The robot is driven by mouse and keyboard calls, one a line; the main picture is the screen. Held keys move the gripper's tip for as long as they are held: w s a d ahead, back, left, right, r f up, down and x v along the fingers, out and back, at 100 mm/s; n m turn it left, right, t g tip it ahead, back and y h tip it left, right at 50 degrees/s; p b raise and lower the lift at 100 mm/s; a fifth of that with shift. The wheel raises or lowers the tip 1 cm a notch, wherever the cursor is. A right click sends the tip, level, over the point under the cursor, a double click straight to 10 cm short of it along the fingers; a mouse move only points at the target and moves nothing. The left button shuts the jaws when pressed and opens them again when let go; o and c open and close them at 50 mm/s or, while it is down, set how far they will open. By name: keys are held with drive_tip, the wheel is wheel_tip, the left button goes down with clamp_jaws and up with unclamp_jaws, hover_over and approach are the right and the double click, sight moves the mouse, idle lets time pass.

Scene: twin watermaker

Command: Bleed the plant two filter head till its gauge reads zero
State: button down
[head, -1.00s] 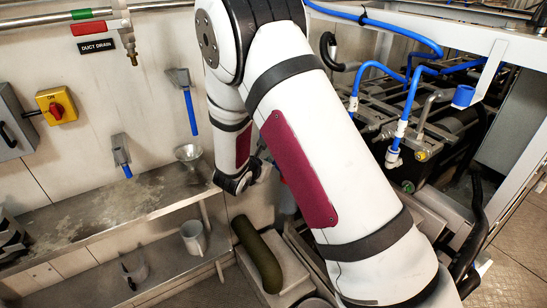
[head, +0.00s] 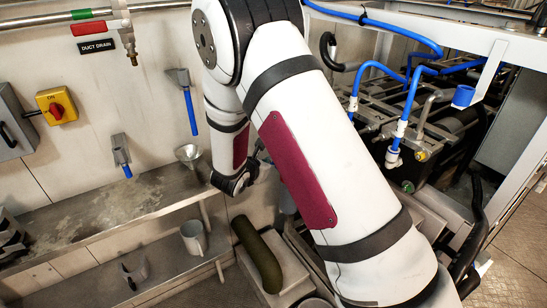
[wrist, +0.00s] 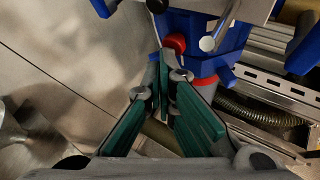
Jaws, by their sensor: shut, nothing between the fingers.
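A blue filter housing (wrist: 196,62) stands just beyond my gripper in the wrist view. A red round knob (wrist: 175,43) is on its front, and a pale ball-ended part (wrist: 207,43) is to the right of the knob. A red band (wrist: 206,80) shows lower on the housing. My gripper (wrist: 167,66) is shut and empty, its green fingers pointing at the housing with the tips just below the red knob. I cannot tell whether they touch it. No gauge face can be read, and plant two's label is not visible. In the head view my arm hides the gripper and housing.
A steel shelf (head: 95,212) runs along the left wall, with a funnel (head: 188,153) at its right end and a mug (head: 194,238) below. A white frame (head: 455,28) with blue hoses (head: 413,98) stands at right. A ribbed hose (wrist: 255,113) lies right of the housing.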

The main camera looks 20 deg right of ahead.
drive_tip(key=shift+s+a, duration=0.15)
drive_tip(key=shift+a, duration=0.45)
drive_tip(key=a, duration=0.3)
drive_tip(key=s+a, duration=0.1)
drive_tip(key=a, duration=0.1)
idle(0.7)
